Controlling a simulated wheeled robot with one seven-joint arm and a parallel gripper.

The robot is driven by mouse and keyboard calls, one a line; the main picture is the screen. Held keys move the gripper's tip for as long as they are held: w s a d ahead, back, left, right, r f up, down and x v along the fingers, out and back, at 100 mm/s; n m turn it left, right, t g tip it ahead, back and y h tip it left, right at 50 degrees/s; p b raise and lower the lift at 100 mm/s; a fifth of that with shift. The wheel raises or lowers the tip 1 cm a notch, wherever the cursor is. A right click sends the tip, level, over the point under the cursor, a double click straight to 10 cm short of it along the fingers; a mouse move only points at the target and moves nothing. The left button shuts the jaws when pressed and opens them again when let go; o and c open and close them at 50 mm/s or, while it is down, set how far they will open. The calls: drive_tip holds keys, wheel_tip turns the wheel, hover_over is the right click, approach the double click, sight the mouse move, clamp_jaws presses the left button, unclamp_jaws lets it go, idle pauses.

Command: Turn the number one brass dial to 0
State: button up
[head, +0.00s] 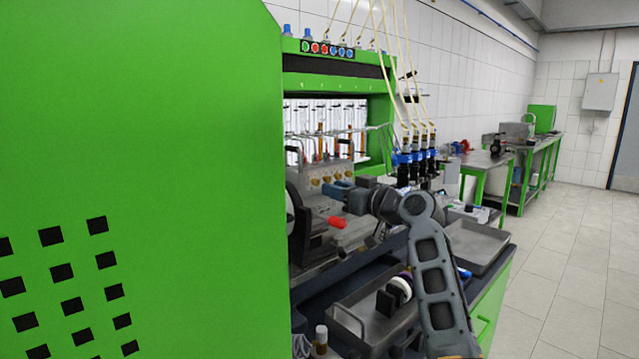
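A row of small brass dials (327,180) sits on the front of a grey metal unit (318,168) on the green testbench, in the middle of the head view. The dials are small and far off. I cannot read their numbers or settings, or tell which is number one. My arm reaches up from the lower right and bends left toward this unit. My gripper (340,194) appears just below and in front of the dials at the right part of the row. Its fingers are too small and blended with the machine to show whether they are open or touching a dial.
A large green panel (140,150) blocks the left side. A red handle (337,222) sticks out below the dials. Metal trays (475,243) lie on the bench. Blue-and-black injectors (415,162) with hoses stand right of the unit. The tiled floor (570,250) at right is clear.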

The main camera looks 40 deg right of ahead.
sight(317, 184)
drive_tip(key=shift+w+a+p, duration=0.15)
drive_tip(key=shift+w+p, duration=0.3)
drive_tip(key=shift+w, duration=2.2)
drive_tip(key=shift+c, duration=0.3)
clamp_jaws()
